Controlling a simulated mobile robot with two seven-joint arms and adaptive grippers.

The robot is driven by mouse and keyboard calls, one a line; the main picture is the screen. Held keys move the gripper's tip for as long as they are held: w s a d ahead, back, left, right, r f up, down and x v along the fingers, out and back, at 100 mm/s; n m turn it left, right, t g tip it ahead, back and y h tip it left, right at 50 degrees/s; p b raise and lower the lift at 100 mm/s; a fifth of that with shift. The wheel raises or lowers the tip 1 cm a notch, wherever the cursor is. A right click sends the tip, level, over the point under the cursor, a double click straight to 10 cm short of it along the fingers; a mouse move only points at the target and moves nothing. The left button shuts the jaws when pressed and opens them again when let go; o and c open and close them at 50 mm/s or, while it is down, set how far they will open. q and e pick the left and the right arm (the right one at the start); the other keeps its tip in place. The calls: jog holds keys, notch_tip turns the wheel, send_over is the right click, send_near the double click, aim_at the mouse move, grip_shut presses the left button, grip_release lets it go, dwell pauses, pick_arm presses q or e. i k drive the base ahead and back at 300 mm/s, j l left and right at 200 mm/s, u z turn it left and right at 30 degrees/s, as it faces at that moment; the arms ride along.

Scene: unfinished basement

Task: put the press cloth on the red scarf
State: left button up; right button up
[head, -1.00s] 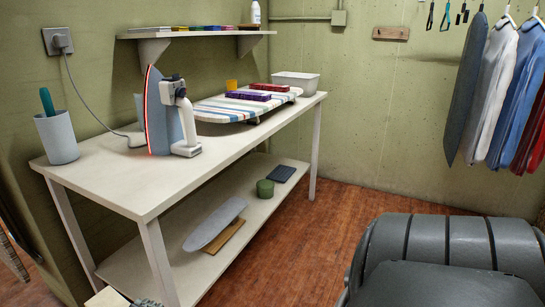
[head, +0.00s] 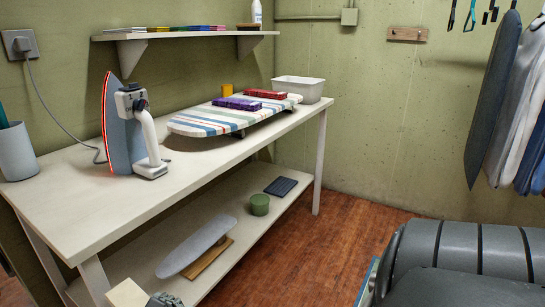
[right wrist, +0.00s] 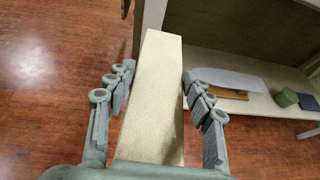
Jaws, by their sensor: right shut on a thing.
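The red scarf (head: 264,94) lies folded on the striped ironing board (head: 205,125), behind a folded purple scarf (head: 238,103). My right gripper (right wrist: 158,78) is shut on a long cream piece, apparently the folded press cloth (right wrist: 152,100), which sticks out past the fingertips. In the head view, the cloth (head: 126,294) and part of the right gripper (head: 165,300) show at the bottom edge, low in front of the table and far from the red scarf. My left gripper is not in view.
The upright iron (head: 125,125) stands on the table (head: 75,205), left of the board. A white bin (head: 298,89) stands behind the board's far end. The lower shelf (head: 240,245) holds a small sleeve board (head: 195,245), a green tin (head: 259,204) and a dark pad (head: 281,186).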

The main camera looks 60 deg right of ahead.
aim_at(265, 91)
jog(key=l, duration=0.95)
jog(key=k+l, duration=0.1)
jog(key=l, duration=0.85)
jog(key=k+l, duration=0.1)
jog(key=l, duration=0.9)
